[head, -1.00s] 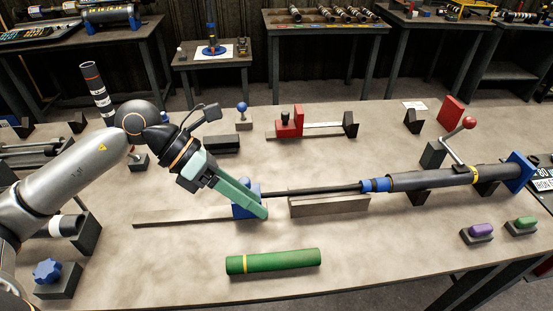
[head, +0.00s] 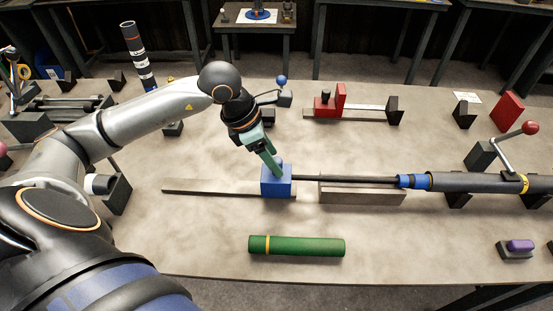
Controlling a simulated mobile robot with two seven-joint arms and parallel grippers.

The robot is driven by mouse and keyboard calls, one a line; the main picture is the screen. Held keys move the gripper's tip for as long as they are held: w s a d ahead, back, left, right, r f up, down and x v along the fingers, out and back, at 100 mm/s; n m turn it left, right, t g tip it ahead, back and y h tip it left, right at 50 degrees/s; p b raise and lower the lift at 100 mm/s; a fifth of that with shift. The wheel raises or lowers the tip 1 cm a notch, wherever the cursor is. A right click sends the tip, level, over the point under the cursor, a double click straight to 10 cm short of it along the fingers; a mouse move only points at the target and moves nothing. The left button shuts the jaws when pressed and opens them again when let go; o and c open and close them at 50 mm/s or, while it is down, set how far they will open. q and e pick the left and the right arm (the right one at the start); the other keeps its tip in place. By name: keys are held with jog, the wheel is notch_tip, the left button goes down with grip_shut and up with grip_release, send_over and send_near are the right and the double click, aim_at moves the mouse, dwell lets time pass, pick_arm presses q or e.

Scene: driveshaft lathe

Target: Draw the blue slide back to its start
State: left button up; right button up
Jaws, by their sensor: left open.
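The blue slide (head: 277,183) is a blue block with a small knob on top. It sits at the right part of a flat dark rail (head: 212,187), with bare rail to its left. A dark shaft (head: 345,180) runs from its right side to a blue-collared tube (head: 470,183). My left gripper (head: 273,165) is open, its green fingers pointing down at the slide's knob. The fingers partly cover the knob, and I cannot tell whether they touch it. My right gripper is not in view.
A green cylinder (head: 297,246) lies in front of the slide. A grey block (head: 362,193) stands under the shaft. A red fixture (head: 330,103) on a rail is behind. A crank with a red knob (head: 530,128) stands at right. The bench left of the slide is clear around the rail.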

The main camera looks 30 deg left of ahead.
pick_arm(q)
jog(key=shift+x, duration=1.25)
grip_shut()
dwell(0.5)
